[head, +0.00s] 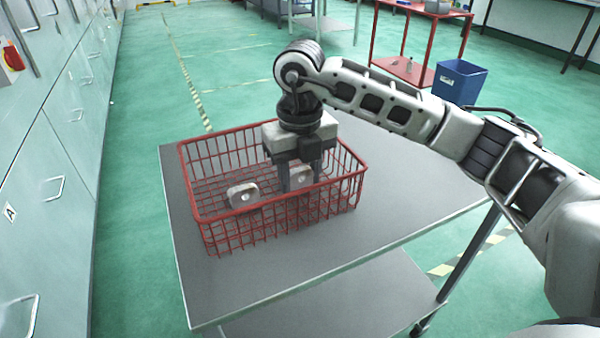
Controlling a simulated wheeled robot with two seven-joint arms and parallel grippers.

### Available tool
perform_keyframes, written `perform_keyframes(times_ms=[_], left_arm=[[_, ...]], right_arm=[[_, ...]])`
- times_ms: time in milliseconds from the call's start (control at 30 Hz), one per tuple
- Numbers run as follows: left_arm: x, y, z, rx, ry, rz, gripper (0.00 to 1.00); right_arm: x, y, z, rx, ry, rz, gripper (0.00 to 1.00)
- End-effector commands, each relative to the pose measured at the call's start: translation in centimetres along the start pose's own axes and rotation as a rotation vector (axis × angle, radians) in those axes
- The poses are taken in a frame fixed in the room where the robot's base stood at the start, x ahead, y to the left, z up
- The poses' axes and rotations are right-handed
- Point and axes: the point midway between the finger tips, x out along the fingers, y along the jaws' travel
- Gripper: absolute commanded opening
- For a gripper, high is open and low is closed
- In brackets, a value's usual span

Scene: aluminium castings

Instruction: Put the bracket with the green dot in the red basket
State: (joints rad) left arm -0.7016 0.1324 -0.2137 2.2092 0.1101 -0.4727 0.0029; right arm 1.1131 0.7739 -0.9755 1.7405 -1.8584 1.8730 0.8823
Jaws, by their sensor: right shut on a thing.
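The red wire basket (262,222) stands on a grey table. My right gripper (297,182) points down inside the basket, right of its middle, and is shut on a grey metal bracket (300,177) with a pale round mark on its face. Part of this bracket is hidden by the fingers. A second grey bracket (243,194), also with a pale round mark, is in the basket to the left of the gripper. I cannot see a green dot on either one. My left gripper is out of view.
The grey table top (400,197) is clear around the basket, and its lower shelf (345,300) is bare where it shows. Grey cabinets (50,170) line the left. A blue bin (460,82) and a red cart (405,68) stand on the green floor behind.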

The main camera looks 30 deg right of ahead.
Motion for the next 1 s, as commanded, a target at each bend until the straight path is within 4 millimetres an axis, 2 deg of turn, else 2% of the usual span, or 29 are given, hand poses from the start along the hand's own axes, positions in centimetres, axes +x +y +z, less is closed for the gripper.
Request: perform_keyframes(times_ms=[133, 167, 200, 233, 467, 633, 767, 1000], left_arm=[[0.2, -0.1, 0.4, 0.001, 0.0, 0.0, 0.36], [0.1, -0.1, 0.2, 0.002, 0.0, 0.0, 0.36], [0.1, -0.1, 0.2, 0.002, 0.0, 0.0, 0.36], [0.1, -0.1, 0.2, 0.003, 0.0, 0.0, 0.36], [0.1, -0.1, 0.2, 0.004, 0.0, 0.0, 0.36], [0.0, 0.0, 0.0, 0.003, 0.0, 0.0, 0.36], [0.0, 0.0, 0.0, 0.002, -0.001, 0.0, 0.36], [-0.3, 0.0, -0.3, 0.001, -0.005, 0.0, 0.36]], right_arm=[[0.5, 0.0, 0.0, 0.0, 0.0, 0.0, 0.18], [0.3, 0.0, 0.0, 0.0, 0.0, 0.0, 0.5], [0.3, 0.0, 0.0, 0.0, 0.0, 0.0, 0.61], [0.3, 0.0, 0.0, 0.0, 0.0, 0.0, 0.63], [0.3, 0.0, 0.0, 0.0, 0.0, 0.0, 0.63], [-0.8, 0.0, 0.1, 0.0, -0.003, 0.001, 0.63], [-3.1, 0.0, 0.1, -0.001, -0.005, 0.001, 0.63], [-8.7, 0.0, 0.1, 0.001, -0.005, 0.0, 0.63]])
